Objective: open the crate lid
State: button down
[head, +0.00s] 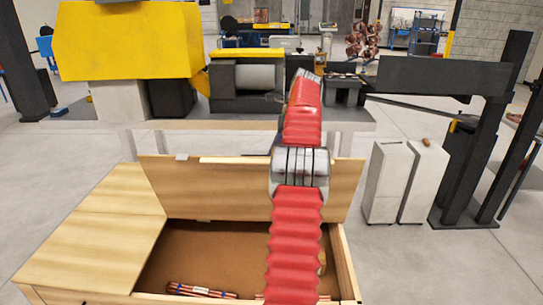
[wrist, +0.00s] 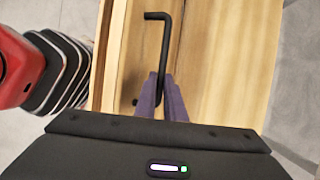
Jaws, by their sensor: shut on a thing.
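The wooden crate (head: 100,225) stands open in the lower part of the head view. Its lid (head: 225,185) is raised, standing roughly upright along the far side of the opening. In the wrist view a black bent-bar handle (wrist: 158,50) runs along the pale wood of the lid (wrist: 215,60). My gripper (wrist: 165,92) has its purple fingers closed around the lower part of this handle. My red arm hides part of the lid and crate interior in the head view, and I cannot make out the gripper there.
Copper tubes (head: 200,290) lie on the brown crate floor (head: 205,255). A machine with a yellow housing (head: 125,40) stands on a bench behind the crate. White cabinets (head: 388,182) and a dark post (head: 475,150) stand at right. Grey floor is clear at left.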

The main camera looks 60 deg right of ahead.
jog(key=shift+s+d+f, duration=0.1)
jog(key=shift+s+f, duration=0.05)
jog(key=shift+f, duration=0.4)
jog(key=c, duration=2.2)
grip_release()
jog(key=o, duration=0.4)
jog(key=shift+r, duration=0.15)
jog(key=shift+c, duration=0.2)
jog(key=shift+r, duration=0.1)
